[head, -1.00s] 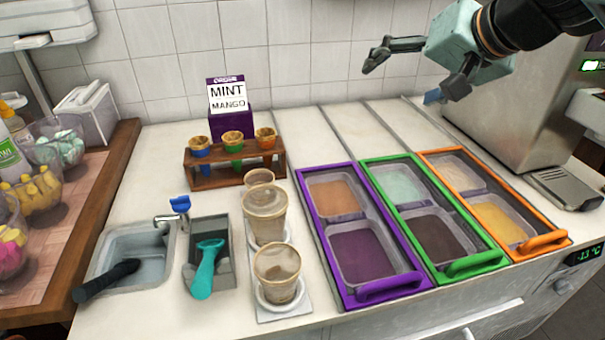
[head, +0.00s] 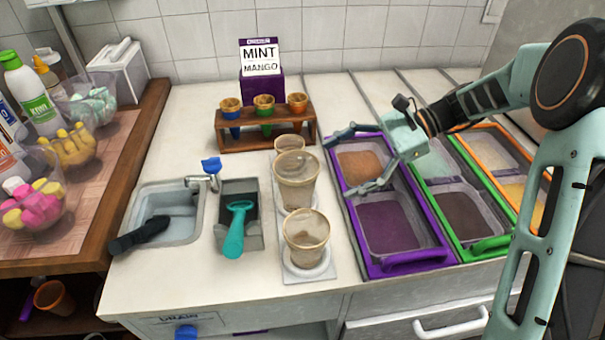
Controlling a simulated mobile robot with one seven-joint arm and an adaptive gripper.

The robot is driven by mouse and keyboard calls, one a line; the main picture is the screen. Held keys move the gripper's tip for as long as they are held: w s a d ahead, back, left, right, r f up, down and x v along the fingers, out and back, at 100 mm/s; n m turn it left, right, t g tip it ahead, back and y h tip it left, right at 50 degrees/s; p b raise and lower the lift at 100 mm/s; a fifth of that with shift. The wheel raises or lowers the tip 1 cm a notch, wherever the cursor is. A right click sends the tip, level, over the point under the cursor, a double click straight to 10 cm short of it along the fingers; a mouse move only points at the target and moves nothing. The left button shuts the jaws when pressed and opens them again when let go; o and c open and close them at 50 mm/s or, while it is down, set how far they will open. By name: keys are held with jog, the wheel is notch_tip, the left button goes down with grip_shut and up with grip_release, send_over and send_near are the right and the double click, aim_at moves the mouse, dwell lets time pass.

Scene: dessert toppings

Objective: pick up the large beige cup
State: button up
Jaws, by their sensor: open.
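Several beige, see-through cups stand in a column on white round holders left of the purple tub frame. The front cup (head: 306,238) stands upright on its holder. The middle cup (head: 297,182) looks the largest and tallest. Behind it a back cup (head: 289,143) shows only its upper part; the middle cup hides the rest. My gripper (head: 343,161) is open and empty. It hangs over the left side of the purple-framed tub, right of the middle cup, with its fingers pointing left toward the cups. It appears apart from them.
A wooden rack (head: 264,137) with cones stands behind the cups. A grey bin with a teal scoop (head: 236,230) and a sink (head: 168,212) lie to the left. Purple (head: 412,262), green and orange tub frames lie right, under my arm.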

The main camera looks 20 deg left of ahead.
jog(key=shift+s+d+r+m+g+y, duration=0.1)
jog(key=shift+s+d+m+g+y, duration=0.05)
jog(key=shift+m+g+y, duration=0.55)
jog(key=shift+s+d+r+m+y, duration=0.15)
jog(key=shift+r+m+y, duration=0.2)
jog(key=shift+y, duration=0.35)
jog(key=r+m+g+y, duration=0.1)
jog(key=r+g+y, duration=0.1)
send_near(275, 169)
jog(key=shift+x, duration=2.95)
jog(key=shift+d+f, duration=0.1)
jog(key=shift+f, duration=0.1)
jog(key=c, duration=1.1)
jog(key=shift+r, duration=0.15)
